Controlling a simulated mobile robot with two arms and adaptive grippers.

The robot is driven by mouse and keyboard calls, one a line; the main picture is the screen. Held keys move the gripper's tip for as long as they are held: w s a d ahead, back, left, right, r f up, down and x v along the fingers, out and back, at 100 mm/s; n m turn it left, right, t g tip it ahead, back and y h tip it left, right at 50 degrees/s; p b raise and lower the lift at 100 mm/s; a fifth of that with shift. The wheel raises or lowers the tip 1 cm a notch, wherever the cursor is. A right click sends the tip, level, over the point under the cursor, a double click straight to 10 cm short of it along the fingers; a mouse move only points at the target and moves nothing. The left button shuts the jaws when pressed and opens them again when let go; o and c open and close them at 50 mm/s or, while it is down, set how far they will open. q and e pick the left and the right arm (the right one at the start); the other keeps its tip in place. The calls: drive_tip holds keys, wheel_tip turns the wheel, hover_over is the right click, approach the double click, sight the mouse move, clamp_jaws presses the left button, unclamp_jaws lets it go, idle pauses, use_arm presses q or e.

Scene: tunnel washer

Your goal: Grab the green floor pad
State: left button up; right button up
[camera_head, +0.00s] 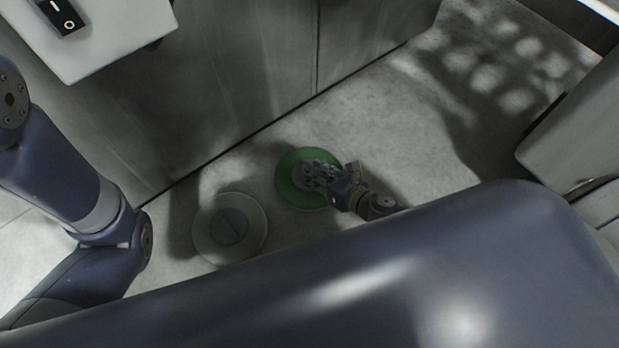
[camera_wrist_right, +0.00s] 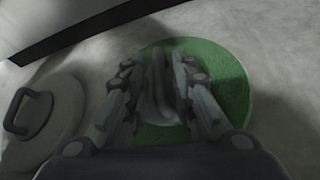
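The green floor pad (camera_head: 288,188) is a round green disc lying flat on the floor, with a grey centre. It also shows in the right wrist view (camera_wrist_right: 234,88). My right gripper (camera_head: 312,175) is directly over the pad's centre. In the right wrist view its two fingers (camera_wrist_right: 158,72) stand apart, on either side of a grey upright handle at the pad's centre. Contact with the handle is too dark and blurred to tell. The fingers hide part of the pad's middle. My left gripper is not in view.
A pale round pad (camera_head: 252,246) with a grey centre lies just left of the green one; its raised handle (camera_wrist_right: 29,112) shows in the right wrist view. A grey machine wall (camera_head: 230,80) rises behind both. Open floor (camera_head: 400,140) lies to the right.

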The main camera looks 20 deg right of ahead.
drive_tip(key=shift+w, duration=0.1)
clamp_jaws()
idle(0.3)
